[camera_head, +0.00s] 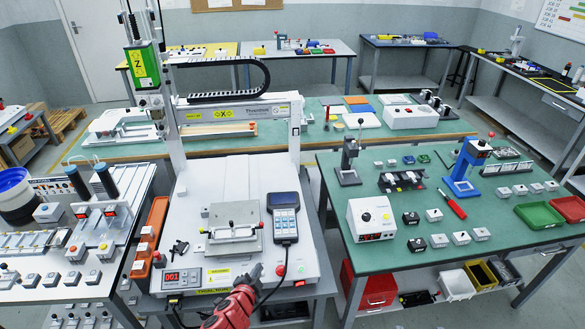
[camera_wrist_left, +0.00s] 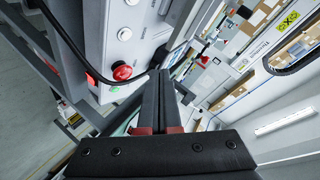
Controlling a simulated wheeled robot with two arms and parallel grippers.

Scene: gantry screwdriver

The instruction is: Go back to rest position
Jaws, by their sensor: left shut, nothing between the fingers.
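My left gripper (camera_head: 255,271) is at the front edge of the white gantry screwdriver machine (camera_head: 190,225), with its red arm coming up from the bottom of the head view. In the left wrist view its black fingers (camera_wrist_left: 163,84) are together with nothing between them. The machine's red stop button (camera_wrist_left: 122,72) is just left of the fingers there; in the head view the button (camera_head: 280,270) is right of the gripper. A metal fixture (camera_head: 233,238) sits on the machine bed, beyond the gripper. My right gripper is not in view.
A handheld pendant (camera_head: 286,217) stands right of the fixture. A black cable runs down the machine's front near my left arm. A green-topped table (camera_head: 330,222) with small devices stands at the right. A white bench (camera_head: 75,290) with buttons stands at the left.

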